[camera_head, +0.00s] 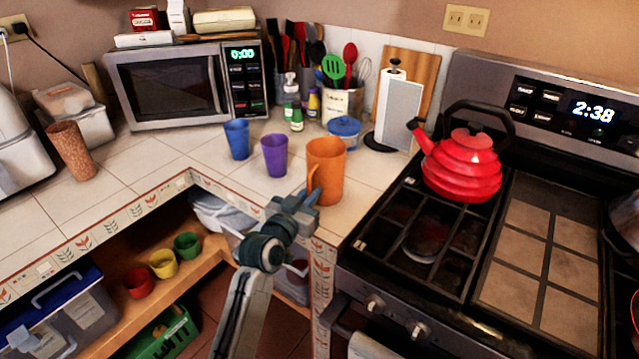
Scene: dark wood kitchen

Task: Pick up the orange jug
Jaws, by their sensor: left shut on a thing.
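The orange jug (328,162) stands upright on the white tiled counter, near its front corner beside the stove. Its handle points toward the front left. My left gripper (309,198) reaches up from below and is shut on the jug's handle. The fingertips partly cover the lower handle. The jug's base looks to be at the counter top; I cannot tell whether it is touching. My right gripper is out of view.
A purple cup (274,155) and a blue cup (237,139) stand left of the jug. The stove (430,235) with a red kettle (462,168) is right. A shelf (205,262) lies below the counter.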

